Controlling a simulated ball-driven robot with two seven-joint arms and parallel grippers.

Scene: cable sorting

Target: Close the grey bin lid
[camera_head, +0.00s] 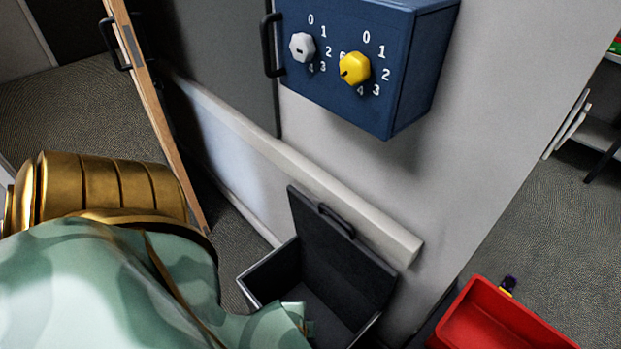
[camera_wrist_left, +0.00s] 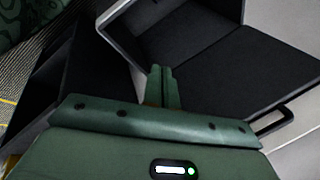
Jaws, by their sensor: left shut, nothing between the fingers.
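The grey bin (camera_head: 262,272) stands on the floor against the wall, and its dark inside shows. Its lid (camera_head: 340,258) is raised, tilted up toward the wall, with a black handle (camera_head: 337,221) near its upper edge. In the left wrist view the bin's rim (camera_wrist_left: 124,50), the lid (camera_wrist_left: 268,62) and the handle (camera_wrist_left: 274,122) also show. My left gripper (camera_head: 304,318) is at the near side of the bin opening, below the raised lid. It is shut and empty in the left wrist view (camera_wrist_left: 163,72). My right gripper is not in view.
A blue box (camera_head: 400,95) with a grey knob (camera_head: 302,47) and a yellow knob (camera_head: 354,68) hangs on the wall above the bin. A pale rail (camera_head: 300,180) runs behind the lid. A red container (camera_head: 500,320) stands at right. An open wooden-edged door (camera_head: 160,115) is at left.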

